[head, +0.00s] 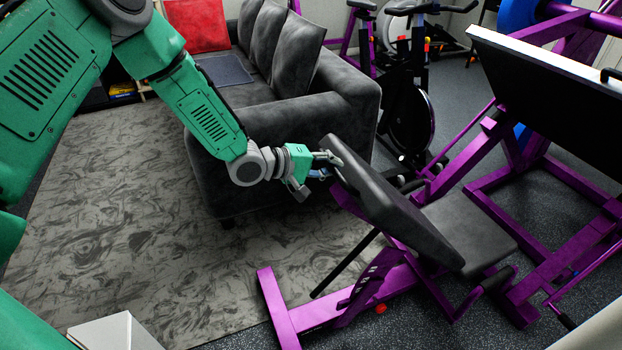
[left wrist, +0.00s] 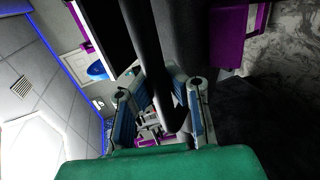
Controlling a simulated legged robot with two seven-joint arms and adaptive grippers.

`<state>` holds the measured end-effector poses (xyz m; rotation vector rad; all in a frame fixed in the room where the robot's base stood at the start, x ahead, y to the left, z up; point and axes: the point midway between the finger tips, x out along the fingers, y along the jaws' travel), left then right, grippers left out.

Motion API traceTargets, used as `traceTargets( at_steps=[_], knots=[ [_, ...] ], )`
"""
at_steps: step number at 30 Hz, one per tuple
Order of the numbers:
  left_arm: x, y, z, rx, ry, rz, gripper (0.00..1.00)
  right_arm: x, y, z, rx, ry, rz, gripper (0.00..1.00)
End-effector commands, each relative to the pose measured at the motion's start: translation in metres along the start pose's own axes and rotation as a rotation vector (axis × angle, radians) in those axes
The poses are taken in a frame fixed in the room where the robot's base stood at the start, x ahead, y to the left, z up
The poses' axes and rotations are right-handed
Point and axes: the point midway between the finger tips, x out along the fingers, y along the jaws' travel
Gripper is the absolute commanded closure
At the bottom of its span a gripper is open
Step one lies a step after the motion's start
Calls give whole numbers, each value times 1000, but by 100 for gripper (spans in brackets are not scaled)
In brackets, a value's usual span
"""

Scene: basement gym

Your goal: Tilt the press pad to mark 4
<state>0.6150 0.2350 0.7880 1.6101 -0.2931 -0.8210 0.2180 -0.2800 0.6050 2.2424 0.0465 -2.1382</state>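The press pad (head: 375,190) is a thick black padded board on a purple frame, leaning back towards the upper left in the head view. A notched purple bracket (head: 372,285) sits below it; I cannot read any mark numbers. My left gripper (head: 330,165) is at the pad's upper left end. In the left wrist view, its two fingers (left wrist: 165,112) stand apart, with the dark end of the pad (left wrist: 160,70) reaching between them. I see gaps beside the pad, but cannot tell whether a finger touches it. My right gripper is not in view.
A black seat (head: 465,230) and a large dark plate (head: 560,95) belong to the same purple machine. A grey sofa (head: 270,135) stands close behind my left forearm. An exercise bike (head: 408,110) is behind the pad.

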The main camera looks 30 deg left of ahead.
Motion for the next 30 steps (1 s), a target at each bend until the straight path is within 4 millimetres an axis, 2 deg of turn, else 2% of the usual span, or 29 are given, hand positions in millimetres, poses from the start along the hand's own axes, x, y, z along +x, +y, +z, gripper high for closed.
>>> traceTargets(
  at_steps=[1,4,14,15,17,26,30],
  knots=[
    [4,11,3,0,-7,4,100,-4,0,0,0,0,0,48],
    [8,19,4,-1,-7,5,100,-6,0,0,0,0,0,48],
    [8,21,4,-3,-7,9,100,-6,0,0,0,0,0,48],
    [8,21,4,-3,-7,10,86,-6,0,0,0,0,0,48],
    [8,21,4,-3,-6,9,64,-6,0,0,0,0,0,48],
    [8,18,0,-5,-2,5,64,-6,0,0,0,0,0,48],
    [-1,18,-1,-6,0,4,64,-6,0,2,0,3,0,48]
  ],
)
